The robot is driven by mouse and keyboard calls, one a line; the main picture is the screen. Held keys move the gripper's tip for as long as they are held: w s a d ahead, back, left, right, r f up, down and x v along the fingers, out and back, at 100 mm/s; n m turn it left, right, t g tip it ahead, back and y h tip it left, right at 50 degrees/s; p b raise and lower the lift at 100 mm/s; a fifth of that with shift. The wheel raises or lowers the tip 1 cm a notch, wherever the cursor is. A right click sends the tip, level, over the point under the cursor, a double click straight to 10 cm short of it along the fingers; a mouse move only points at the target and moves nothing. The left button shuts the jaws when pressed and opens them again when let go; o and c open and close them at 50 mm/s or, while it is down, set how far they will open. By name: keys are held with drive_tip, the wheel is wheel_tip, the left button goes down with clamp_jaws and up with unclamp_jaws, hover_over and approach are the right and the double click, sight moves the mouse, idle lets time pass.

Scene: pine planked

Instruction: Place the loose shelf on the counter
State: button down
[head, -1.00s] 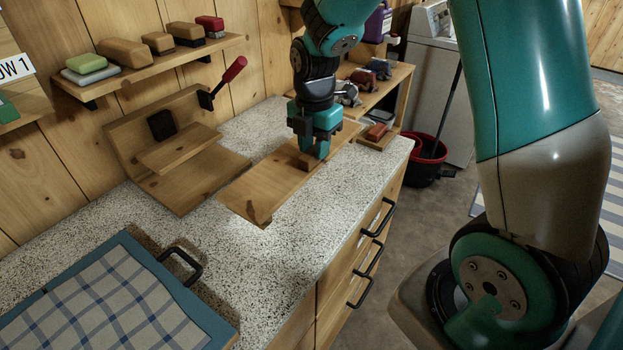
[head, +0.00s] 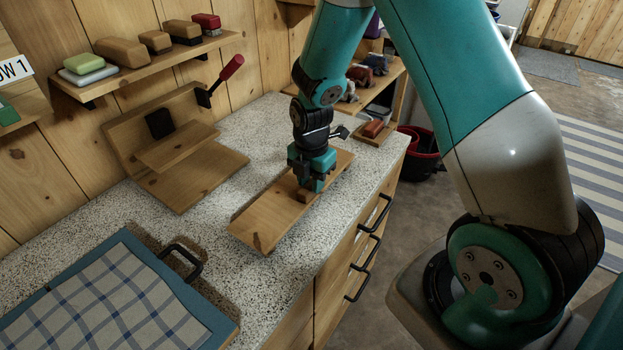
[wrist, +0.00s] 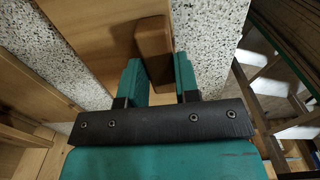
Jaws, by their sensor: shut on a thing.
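The loose shelf (head: 268,215) is a long pine plank with a small brown block handle (head: 304,195) on top. It lies level over the speckled counter (head: 205,240), close above it or touching; I cannot tell which. My gripper (head: 309,186) points down and is shut on the block handle. In the wrist view, the handle (wrist: 153,48) stands between the green fingers of my gripper (wrist: 158,78), with the plank (wrist: 92,45) below and counter (wrist: 210,35) showing on both sides.
A wooden stand with a ledge (head: 190,180) is left of the plank. A blue tray with a checked cloth (head: 215,310) is at the front left. A wall shelf (head: 150,68) holds several blocks. A red brush-like block (head: 373,128) is at the far right. Drawer handles (head: 375,213) line the counter's front.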

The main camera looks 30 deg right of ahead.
drive_tip(key=c, duration=0.8)
unclamp_jaws()
drive_tip(key=shift+c, duration=0.2)
wheel_tip(320, 180, up, 12)
drive_tip(key=b, duration=0.2)
drive_tip(key=s+a+r+m+y, duration=0.2)
drive_tip(key=s+a+r+m, duration=0.2)
drive_tip(key=s+a+m, duration=0.3)
drive_tip(key=s+a+r+m+y, duration=0.2)
drive_tip(key=s+a+r+m, duration=0.3)
drive_tip(key=s, duration=0.9)
drive_tip(key=a+m, duration=0.3)
drive_tip(key=shift+s+a+r, duration=0.3)
drive_tip(key=shift+s+a, duration=0.1)
